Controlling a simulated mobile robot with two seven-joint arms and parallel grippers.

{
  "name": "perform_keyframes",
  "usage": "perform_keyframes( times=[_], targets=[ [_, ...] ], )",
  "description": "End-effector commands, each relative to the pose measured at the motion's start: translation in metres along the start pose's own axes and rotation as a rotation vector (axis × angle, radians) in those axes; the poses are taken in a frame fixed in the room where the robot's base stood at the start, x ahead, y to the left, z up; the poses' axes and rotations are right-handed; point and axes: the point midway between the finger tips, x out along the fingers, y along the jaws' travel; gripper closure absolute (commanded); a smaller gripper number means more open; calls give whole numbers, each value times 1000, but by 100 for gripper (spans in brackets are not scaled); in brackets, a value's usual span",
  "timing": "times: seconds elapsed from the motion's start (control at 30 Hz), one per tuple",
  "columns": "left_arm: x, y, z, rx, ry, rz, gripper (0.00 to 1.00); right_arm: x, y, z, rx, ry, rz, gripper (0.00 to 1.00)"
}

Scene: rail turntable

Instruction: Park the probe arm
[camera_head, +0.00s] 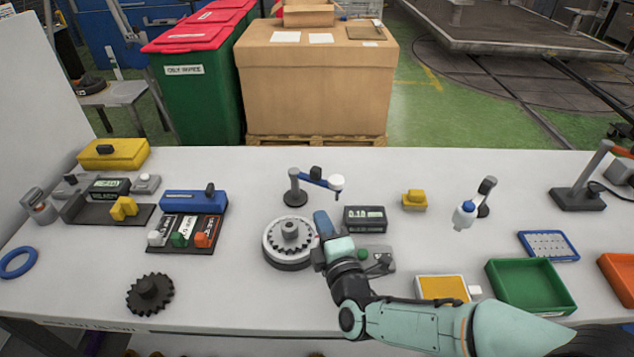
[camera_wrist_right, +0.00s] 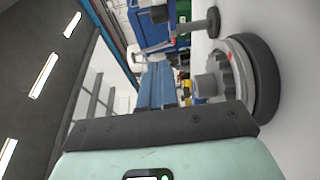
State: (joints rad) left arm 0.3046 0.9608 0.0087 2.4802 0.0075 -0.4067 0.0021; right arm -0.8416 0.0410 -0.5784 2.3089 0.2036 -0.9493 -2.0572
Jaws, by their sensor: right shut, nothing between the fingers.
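The probe arm (camera_head: 316,179) is a blue bar on a dark upright post (camera_head: 293,188) behind the turntable. It reaches right from the post and ends in a white probe head (camera_head: 337,183). The round grey turntable (camera_head: 288,262) carries a toothed gear (camera_head: 291,235) with a central hub; the gear also shows at right in the wrist view (camera_wrist_right: 215,80). My right gripper (camera_head: 321,216) has blue fingers, shut and empty. It is just right of the gear, in front of the probe arm and apart from it. My left gripper is not in view.
A display box (camera_head: 365,219) stands right of my right gripper. A grey button panel (camera_head: 378,260) is partly hidden behind my forearm. A dark gear (camera_head: 150,294) lies front left.

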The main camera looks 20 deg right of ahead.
Motion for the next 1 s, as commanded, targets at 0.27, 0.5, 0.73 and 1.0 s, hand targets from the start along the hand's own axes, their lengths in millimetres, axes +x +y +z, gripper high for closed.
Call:
perform_keyframes(
  times=[0.27,0.5,0.73,1.0],
  targets=[
    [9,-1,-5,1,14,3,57,58,-2,-1,-5,0,0,100],
    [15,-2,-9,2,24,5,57,95,-3,14,-2,-3,-1,100],
    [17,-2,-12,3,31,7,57,109,-2,27,0,0,-2,100],
    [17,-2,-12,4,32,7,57,110,-1,28,0,2,-2,100]
  ],
)
